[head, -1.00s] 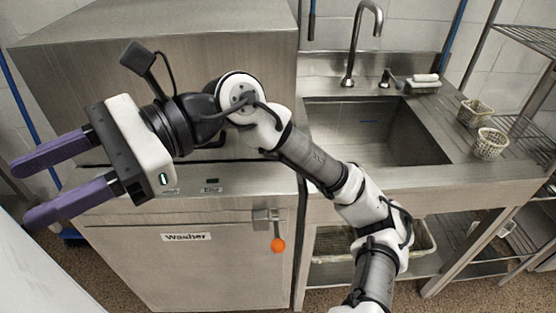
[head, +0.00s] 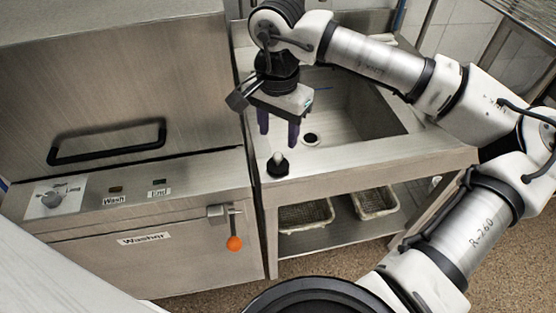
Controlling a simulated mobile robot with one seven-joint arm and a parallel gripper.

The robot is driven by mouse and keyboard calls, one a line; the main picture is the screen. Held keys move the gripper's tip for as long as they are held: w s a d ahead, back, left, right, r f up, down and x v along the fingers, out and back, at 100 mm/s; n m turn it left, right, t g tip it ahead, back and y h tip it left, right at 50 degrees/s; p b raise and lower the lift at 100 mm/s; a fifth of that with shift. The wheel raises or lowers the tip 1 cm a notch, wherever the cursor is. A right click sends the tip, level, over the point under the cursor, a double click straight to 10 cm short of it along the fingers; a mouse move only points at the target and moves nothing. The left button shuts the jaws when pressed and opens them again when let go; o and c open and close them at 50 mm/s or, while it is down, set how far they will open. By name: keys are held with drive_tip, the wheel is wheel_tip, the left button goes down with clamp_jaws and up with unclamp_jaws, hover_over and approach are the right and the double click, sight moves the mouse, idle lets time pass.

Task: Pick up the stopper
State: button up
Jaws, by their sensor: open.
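The stopper (head: 278,165) is a small black piece with a pale knob on top. It stands upright on the front left ledge of the sink counter in the head view. My gripper (head: 279,141) points down just above and behind it, with its two purple fingers apart and nothing between them. The fingertips look a little higher than the stopper's knob. I cannot tell the exact gap in depth.
The sink basin (head: 350,110) with its dark drain (head: 310,139) lies behind the stopper. The washer (head: 120,215), with an orange-knobbed lever (head: 234,243), stands close on the left. Baskets (head: 306,215) sit on the shelf below.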

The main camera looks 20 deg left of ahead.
sight(278, 155)
wheel_tip(278, 155, down, 9)
drive_tip(key=shift+w+a+r+p, duration=0.1)
drive_tip(key=shift+r+p, duration=0.05)
drive_tip(key=shift+p, duration=0.95)
clamp_jaws()
